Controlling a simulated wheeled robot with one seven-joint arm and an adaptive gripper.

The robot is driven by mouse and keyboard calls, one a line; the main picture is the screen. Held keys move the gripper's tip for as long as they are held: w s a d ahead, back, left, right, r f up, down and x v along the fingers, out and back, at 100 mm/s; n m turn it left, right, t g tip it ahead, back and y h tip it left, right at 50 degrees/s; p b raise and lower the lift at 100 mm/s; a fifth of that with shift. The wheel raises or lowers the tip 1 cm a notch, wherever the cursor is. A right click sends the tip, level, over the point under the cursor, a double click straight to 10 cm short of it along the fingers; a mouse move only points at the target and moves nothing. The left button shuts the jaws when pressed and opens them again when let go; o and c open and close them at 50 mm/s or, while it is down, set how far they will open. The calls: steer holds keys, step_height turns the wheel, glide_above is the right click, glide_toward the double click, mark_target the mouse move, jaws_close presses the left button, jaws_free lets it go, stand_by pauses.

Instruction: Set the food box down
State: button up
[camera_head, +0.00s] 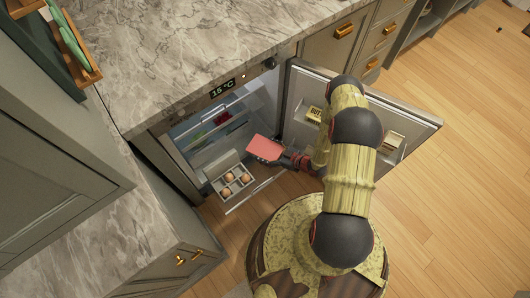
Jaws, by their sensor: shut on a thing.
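The food box (264,147) looks like a flat pink-red box. It is held at the open front of the small fridge, near the middle of the camera_head view. My gripper (281,157) is shut on the box's right side; its fingertips are small and partly hidden by the box. The box appears to be above the level of the egg tray and to its right. What is under the box cannot be told.
The open fridge (168,158) sits under a marble counter (200,45). A tray (222,168) with several eggs is low inside it. Red and green items (222,118) lie deeper in. The open door (415,119), with boxes in its shelves, is beside my arm.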

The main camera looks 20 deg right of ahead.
mark_target(279, 156)
steer(key=shift+f, duration=0.6)
steer(key=shift+f, duration=0.1)
steer(key=o, duration=1.5)
steer(key=shift+s+d+r, duration=0.25)
steer(key=p+v, duration=0.3)
steer(key=v, duration=0.6)
steer(key=shift+s+d+r, duration=0.15)
steer(key=shift+s, duration=0.05)
steer(key=shift+p+v, duration=0.35)
steer(key=shift+v, duration=0.55)
